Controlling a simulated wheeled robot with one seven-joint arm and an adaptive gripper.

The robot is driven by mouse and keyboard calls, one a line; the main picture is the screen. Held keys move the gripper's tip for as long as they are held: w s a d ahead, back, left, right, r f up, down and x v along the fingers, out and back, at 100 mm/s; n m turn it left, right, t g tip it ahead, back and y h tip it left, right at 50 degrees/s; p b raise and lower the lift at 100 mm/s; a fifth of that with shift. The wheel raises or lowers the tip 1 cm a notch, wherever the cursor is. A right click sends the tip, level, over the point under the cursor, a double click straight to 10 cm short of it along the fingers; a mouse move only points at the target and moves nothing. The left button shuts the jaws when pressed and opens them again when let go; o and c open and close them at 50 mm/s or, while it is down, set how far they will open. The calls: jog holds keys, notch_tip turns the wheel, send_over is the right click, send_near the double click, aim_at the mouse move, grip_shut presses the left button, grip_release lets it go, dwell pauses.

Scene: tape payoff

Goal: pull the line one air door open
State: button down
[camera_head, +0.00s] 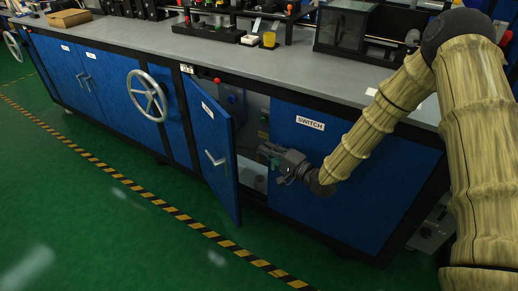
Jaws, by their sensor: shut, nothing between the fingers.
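A blue door (212,140) with a white label too small to read and a silver handle (217,157) stands partly open, swung out from its left side. I cannot tell from its label whether it is the line one air door. My gripper (266,154) is shut and empty. It is at the right side of the opening, right of the door's free edge and apart from the handle, in front of the panel labelled SWITCH (345,165).
The grey benchtop (225,48) above carries black fixtures and a clear-sided box (345,28). A handwheel (147,96) sticks out left of the door. More blue doors (85,75) lie further left. The green floor (90,210) in front is clear, with a yellow-black stripe.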

jog(key=w+a+b, duration=0.1)
jog(key=w+a, duration=0.3)
jog(key=a, duration=0.5)
jog(key=shift+w+a+b, duration=0.2)
jog(key=shift+w+b, duration=0.05)
jog(key=shift+b, duration=0.1)
